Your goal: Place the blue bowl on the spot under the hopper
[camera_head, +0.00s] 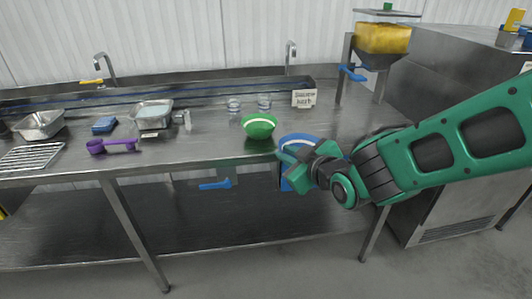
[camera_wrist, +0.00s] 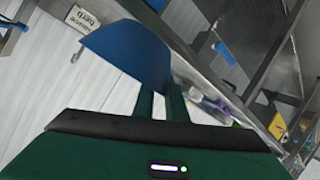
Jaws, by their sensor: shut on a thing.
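The blue bowl (camera_head: 298,138) is at the front edge of the counter in the head view, partly hidden behind my green gripper (camera_head: 291,160). In the wrist view, the blue bowl (camera_wrist: 125,55) shows as a wide blue curve at the fingers of my gripper (camera_wrist: 160,97), which is shut on it. The hopper (camera_head: 383,40), filled with yellow grains, stands on a metal frame at the back right, with a blue lever (camera_head: 352,73) on it. The counter under the hopper looks bare. The bowl is left of and nearer than the hopper.
A green bowl (camera_head: 259,126) stands close left of the blue bowl. Two glasses (camera_head: 264,101) and a sign (camera_head: 304,98) are behind. A purple scoop (camera_head: 112,146) and metal trays (camera_head: 151,113) lie left. A large steel unit (camera_head: 455,80) borders the hopper on the right.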

